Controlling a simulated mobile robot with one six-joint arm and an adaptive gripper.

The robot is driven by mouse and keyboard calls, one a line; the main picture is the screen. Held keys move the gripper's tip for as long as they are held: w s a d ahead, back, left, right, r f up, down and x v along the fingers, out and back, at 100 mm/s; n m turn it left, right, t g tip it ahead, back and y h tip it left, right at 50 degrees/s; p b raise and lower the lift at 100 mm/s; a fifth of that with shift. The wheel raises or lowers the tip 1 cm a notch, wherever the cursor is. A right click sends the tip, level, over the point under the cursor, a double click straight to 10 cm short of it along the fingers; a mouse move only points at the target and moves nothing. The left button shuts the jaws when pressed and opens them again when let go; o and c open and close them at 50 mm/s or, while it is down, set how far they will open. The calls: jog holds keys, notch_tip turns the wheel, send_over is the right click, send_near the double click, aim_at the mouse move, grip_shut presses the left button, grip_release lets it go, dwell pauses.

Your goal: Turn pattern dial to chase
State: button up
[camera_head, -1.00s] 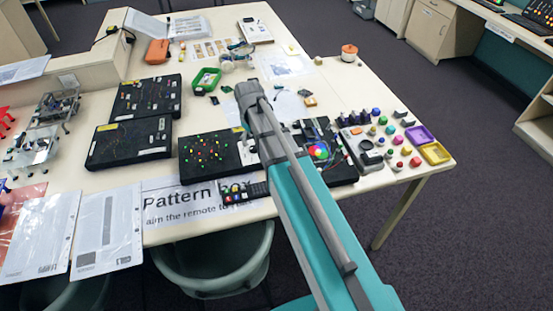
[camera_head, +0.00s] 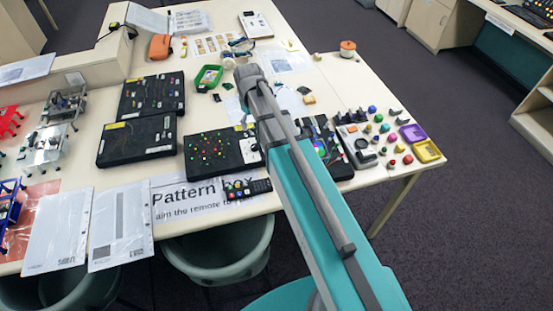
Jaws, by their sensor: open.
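The pattern box is a black box (camera_head: 207,158) with several small coloured lights, lying near the front edge of the table. Its right end shows a pale grey patch beside my arm. I cannot make out a pattern dial or any "chase" mark; my arm covers part of that area. A printed sign (camera_head: 180,205) reading "Pattern box" and "aim the remote" lies in front of the box. A small black remote (camera_head: 248,188) lies on the sign, beside my arm. My arm reaches over the table from the lower right. My gripper is hidden, so its fingers do not show.
Two more black boxes (camera_head: 137,142) stand left of the pattern box. Right of my arm are another dark box (camera_head: 338,165), several coloured knobs, a purple tray (camera_head: 411,133) and a yellow tray (camera_head: 427,151). A grey-green chair (camera_head: 220,258) stands at the front edge.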

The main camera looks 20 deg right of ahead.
jog(key=s+d+f+m+b, duration=0.2)
jog(key=s+f+b, duration=0.1)
jog(key=s, duration=0.4)
jog(key=s+d+f+m+b, duration=0.2)
jog(key=s+f+b, duration=0.1)
jog(key=s, duration=0.5)
jog(key=shift+s+m, duration=0.15)
jog(key=shift+m, duration=0.25)
dwell(4.8)
